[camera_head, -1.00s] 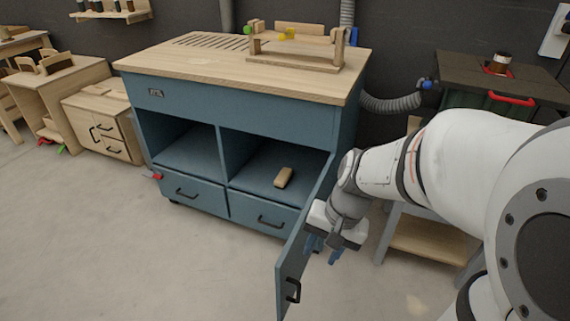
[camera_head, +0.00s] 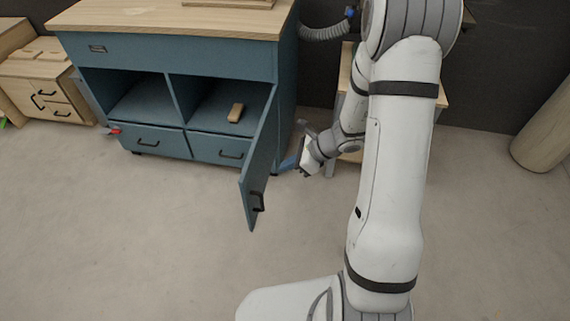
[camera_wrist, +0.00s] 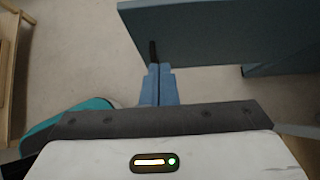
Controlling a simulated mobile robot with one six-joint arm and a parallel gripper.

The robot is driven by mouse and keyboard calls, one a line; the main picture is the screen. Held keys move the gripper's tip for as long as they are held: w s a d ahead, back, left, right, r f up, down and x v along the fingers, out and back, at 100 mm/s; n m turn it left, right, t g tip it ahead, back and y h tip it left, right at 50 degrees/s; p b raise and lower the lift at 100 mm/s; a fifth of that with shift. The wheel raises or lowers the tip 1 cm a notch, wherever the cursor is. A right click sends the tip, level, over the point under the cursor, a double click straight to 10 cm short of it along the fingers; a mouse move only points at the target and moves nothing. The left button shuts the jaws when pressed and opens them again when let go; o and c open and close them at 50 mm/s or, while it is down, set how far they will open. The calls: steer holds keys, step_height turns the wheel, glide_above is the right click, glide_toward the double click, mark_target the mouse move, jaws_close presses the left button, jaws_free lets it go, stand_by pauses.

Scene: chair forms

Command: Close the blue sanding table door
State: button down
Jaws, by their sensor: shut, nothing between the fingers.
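The blue sanding table (camera_head: 185,60) has a light wooden top. Its blue door (camera_head: 261,155) is hinged at the right of the right compartment and stands open toward the camera, with a black handle (camera_head: 257,201) low near its free edge. My gripper (camera_head: 287,163) is to the right of the door, on its outer side. In the wrist view, the blue fingers (camera_wrist: 159,85) are together and empty, with their tips close to a dark handle (camera_wrist: 153,50) on the blue panel (camera_wrist: 215,28). I cannot tell whether they touch.
A wooden block (camera_head: 236,113) lies inside the right compartment. Two closed drawers (camera_head: 160,142) are below the compartments. A wooden cabinet (camera_head: 40,80) stands at the left, and a wooden cylinder (camera_head: 545,135) at the far right. The floor before the door is clear.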

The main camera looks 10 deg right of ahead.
mark_target(249, 175)
steer(key=x, duration=0.3)
steer(key=a+r+x, duration=0.1)
steer(key=x, duration=0.2)
steer(key=b+x, duration=0.1)
steer(key=x, duration=0.2)
steer(key=shift+w+a+r, duration=0.2)
steer(key=shift+a, duration=0.15)
steer(key=shift+w+a, duration=0.25)
steer(key=shift+a, duration=0.3)
